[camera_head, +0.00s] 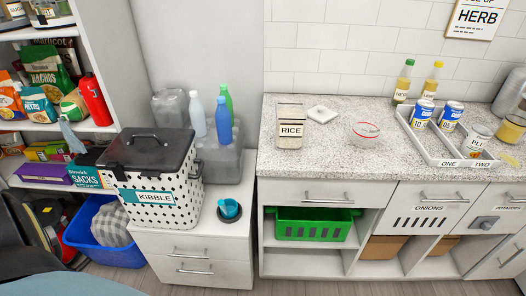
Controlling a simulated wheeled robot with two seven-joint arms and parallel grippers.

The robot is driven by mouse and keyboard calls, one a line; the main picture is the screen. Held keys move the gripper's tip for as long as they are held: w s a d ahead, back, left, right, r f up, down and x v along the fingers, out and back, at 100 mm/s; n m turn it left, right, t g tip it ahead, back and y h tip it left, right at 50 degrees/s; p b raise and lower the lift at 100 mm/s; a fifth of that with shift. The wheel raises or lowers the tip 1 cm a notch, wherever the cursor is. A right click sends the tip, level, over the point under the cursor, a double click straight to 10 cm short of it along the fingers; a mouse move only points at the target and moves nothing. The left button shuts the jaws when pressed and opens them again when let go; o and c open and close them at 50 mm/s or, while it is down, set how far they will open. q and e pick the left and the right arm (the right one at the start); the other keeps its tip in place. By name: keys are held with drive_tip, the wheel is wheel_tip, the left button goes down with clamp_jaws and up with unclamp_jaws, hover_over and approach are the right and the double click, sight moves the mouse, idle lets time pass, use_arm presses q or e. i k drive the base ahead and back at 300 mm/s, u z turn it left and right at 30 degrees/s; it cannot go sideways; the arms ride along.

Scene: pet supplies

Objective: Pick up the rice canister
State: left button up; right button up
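The rice canister (290,139) is a clear, squarish container with a white label reading RICE. It stands upright near the left end of the speckled granite counter (350,150). Its contents look pale, and its top appears beige. Neither of my grippers is in view, and nothing is touching the canister.
A clear bowl with a red rim (365,131) is right of the canister. A white divided tray (447,151) with cans is farther right, with bottles (403,82) behind. A dotted kibble bin (160,200) stands on the lower cabinet at left. The counter before the canister is clear.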

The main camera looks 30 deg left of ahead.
sight(290, 125)
drive_tip(key=k, duration=0.3)
drive_tip(key=u, duration=1.05)
